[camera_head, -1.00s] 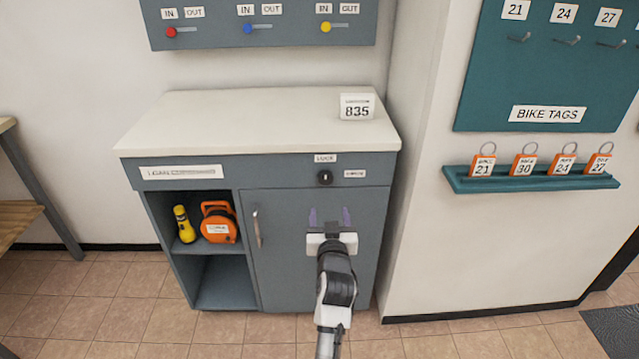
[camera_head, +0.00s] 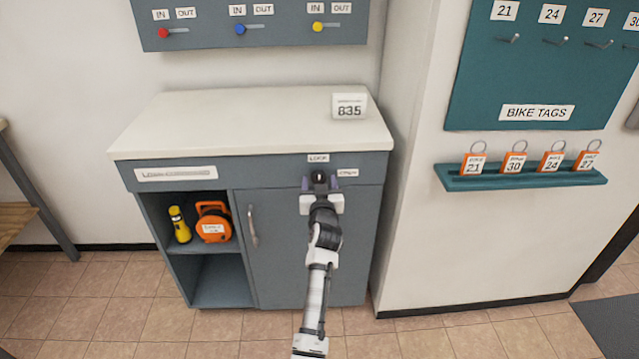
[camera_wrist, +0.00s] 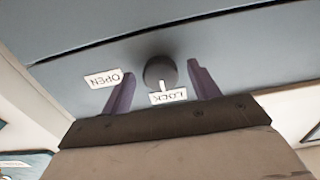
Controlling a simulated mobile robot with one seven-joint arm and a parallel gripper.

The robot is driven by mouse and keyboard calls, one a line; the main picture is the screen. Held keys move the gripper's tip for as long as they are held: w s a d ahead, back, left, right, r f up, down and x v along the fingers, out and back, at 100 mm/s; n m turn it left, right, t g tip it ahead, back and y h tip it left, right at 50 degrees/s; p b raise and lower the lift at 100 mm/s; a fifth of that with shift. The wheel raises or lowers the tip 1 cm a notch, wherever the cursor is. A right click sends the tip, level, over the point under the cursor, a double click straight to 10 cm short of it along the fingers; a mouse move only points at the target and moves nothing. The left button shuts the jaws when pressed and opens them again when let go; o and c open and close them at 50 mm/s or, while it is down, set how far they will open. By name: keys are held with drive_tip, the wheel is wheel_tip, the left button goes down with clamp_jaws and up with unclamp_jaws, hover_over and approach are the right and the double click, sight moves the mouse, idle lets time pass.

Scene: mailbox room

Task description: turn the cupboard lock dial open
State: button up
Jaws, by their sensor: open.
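The dark round lock dial (camera_wrist: 160,70) is on the grey cupboard's (camera_head: 285,260) upper front panel. In the wrist view a small white mark on it points toward the LOCK label (camera_wrist: 168,97); the OPEN label (camera_wrist: 104,79) is to its left, both upside down there. My gripper (camera_wrist: 161,72) is open, with one purple finger on each side of the dial. A gap shows between dial and fingers; I cannot tell how deep they reach. In the head view my gripper (camera_head: 319,182) is just below the LOCK label (camera_head: 318,158) and largely hides the dial.
The cupboard door has a vertical handle (camera_head: 252,226). Open shelves at left hold a yellow flashlight (camera_head: 180,225) and an orange reel (camera_head: 213,222). A white 835 sign (camera_head: 349,106) stands on the clear countertop (camera_head: 230,120). A wall (camera_head: 415,200) juts out at right.

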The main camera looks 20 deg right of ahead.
drive_tip(key=c, duration=1)
drive_tip(key=shift+o, duration=0.2)
drive_tip(key=shift+m, duration=0.3)
drive_tip(key=m, duration=0.3)
drive_tip(key=shift+a+p, duration=0.1)
drive_tip(key=shift+p, duration=0.2)
drive_tip(key=m+p, duration=0.1)
drive_tip(key=m, duration=0.4)
drive_tip(key=shift+r, duration=0.1)
drive_tip(key=m+p, duration=0.2)
drive_tip(key=m, duration=0.2)
drive_tip(key=shift+r+m, duration=0.1)
drive_tip(key=shift+m, duration=0.2)
drive_tip(key=m+p, duration=0.2)
drive_tip(key=m, duration=0.2)
drive_tip(key=shift+m, duration=0.3)
